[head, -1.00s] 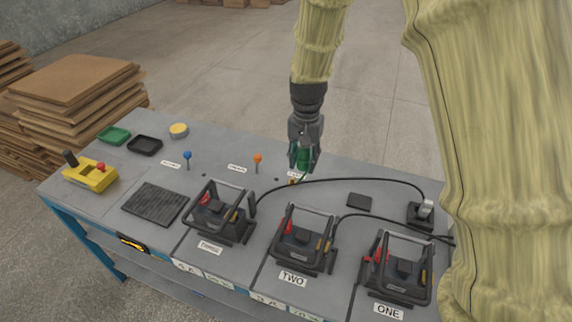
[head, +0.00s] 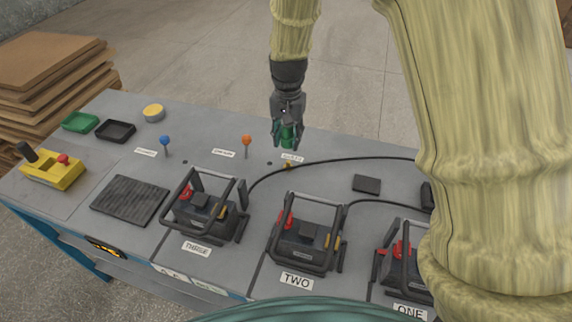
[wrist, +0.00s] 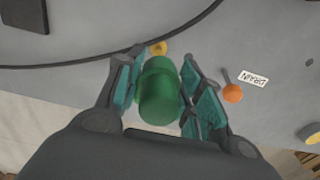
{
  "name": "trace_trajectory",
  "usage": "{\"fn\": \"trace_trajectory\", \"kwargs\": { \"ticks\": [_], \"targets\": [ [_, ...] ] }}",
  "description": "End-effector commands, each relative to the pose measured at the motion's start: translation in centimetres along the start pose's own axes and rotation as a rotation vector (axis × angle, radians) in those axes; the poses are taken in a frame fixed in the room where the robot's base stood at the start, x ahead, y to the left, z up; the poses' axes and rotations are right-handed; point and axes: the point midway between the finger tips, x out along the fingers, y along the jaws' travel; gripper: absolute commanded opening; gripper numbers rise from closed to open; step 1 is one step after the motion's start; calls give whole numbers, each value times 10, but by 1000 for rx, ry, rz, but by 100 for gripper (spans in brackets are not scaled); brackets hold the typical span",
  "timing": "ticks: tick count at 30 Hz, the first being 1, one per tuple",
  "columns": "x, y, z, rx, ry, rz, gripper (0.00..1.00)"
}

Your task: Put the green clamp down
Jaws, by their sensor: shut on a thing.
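My gripper (head: 287,137) is shut on the green clamp (head: 287,136), near the back edge of the bench. In the wrist view the clamp (wrist: 160,92) is a green rounded cylinder between my two teal-padded fingers (wrist: 158,90). A small yellow piece (head: 288,165) shows just below the clamp in the head view, and beyond it in the wrist view (wrist: 158,48). I cannot tell whether the clamp touches it. A green tray (head: 80,122) lies at the far left of the bench.
An orange-topped peg (head: 247,141) and a blue-topped peg (head: 165,141) stand left of my gripper. Caged battery units, labelled THREE, TWO (head: 306,240) and ONE, line the front. A black cable (head: 340,160) runs behind them. A black tray (head: 115,131) and yellow control box (head: 52,170) are at left.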

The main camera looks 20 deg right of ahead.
Motion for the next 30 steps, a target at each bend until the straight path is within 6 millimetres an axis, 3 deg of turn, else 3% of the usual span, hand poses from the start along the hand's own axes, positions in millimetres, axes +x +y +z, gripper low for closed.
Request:
{"fn": "trace_trajectory", "kwargs": {
  "ticks": [9,17,25,30],
  "targets": [
    [43,2,0,3,-3,2,13],
    [55,1,1,1,-3,1,13],
    [84,0,1,0,-3,1,13],
    [92,0,1,-1,-1,0,13]
  ]
}}
